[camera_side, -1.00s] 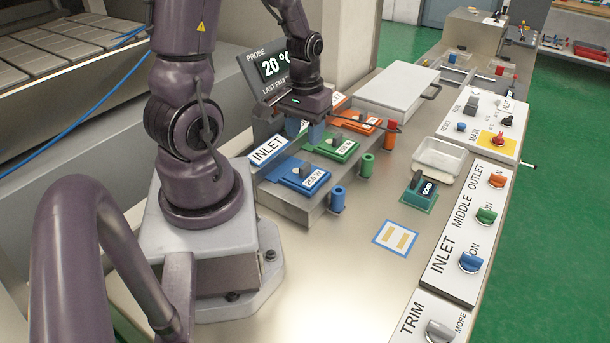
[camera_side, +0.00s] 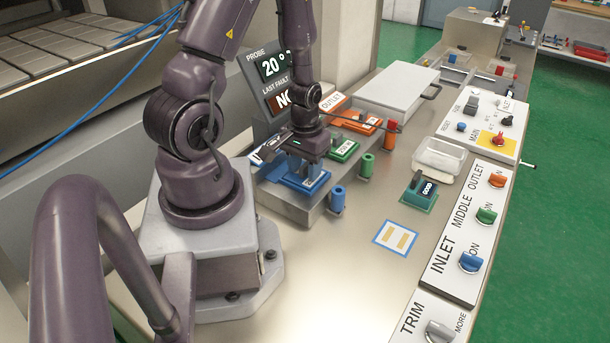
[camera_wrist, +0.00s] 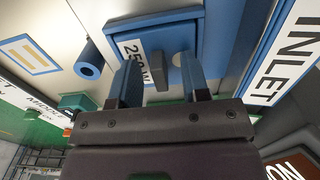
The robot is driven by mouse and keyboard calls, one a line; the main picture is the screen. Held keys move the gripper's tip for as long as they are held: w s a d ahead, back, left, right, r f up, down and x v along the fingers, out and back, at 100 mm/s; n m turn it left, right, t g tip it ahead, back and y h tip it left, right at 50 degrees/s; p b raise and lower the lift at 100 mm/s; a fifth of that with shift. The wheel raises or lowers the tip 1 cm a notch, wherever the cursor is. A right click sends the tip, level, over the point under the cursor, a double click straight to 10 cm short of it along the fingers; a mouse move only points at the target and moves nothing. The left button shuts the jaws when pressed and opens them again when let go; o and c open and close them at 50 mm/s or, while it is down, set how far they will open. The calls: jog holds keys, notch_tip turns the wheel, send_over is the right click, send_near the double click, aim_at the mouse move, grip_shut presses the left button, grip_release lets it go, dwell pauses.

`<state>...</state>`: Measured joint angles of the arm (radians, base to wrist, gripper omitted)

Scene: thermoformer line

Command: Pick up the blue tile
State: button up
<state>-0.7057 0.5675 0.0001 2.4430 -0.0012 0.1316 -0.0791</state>
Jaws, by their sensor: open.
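The blue tile (camera_side: 318,187) lies in the nearest seat of the stepped metal block, below my gripper in the side view. It has a white 250 W label and a dark grip bar, and it also shows in the wrist view (camera_wrist: 206,50). My gripper (camera_side: 302,170) points down, just over the tile, with its fingers apart. In the wrist view my gripper (camera_wrist: 159,68) has one blue finger on each side of the dark grip bar (camera_wrist: 158,75). I cannot tell whether the fingers touch the tile.
A green tile (camera_side: 343,150) and an orange tile (camera_side: 362,122) sit farther back in the row. A blue post (camera_side: 337,199) and a green post (camera_side: 367,165) stand along the front.

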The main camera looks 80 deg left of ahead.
grip_shut()
jog(key=shift+r, duration=0.1)
